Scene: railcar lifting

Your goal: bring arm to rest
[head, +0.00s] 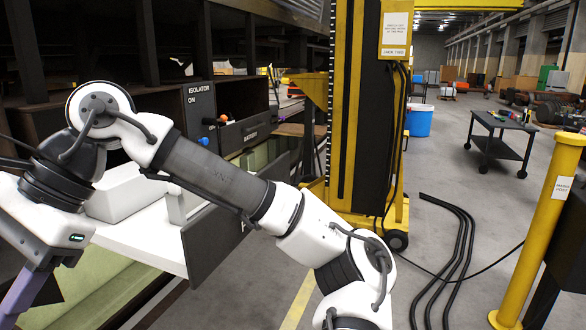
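My arm stretches across the left and middle of the head view, from my shoulder at the far left, over a bend at the upper left, and down to the bottom centre. The arm leaves the picture at the bottom edge, so my gripper is out of sight. What the gripper holds, if anything, is hidden. The forearm passes in front of an open dark panel (212,243) and a pale tray-like surface (150,238) below the isolator box (200,97).
A yellow lifting jack (345,110) stands behind the arm. Black cables (462,260) lie on the floor to its right. A yellow post (540,230) stands at the right. A dark trolley (500,130) and a blue bin (419,120) stand farther back. Floor between trolley and cables is clear.

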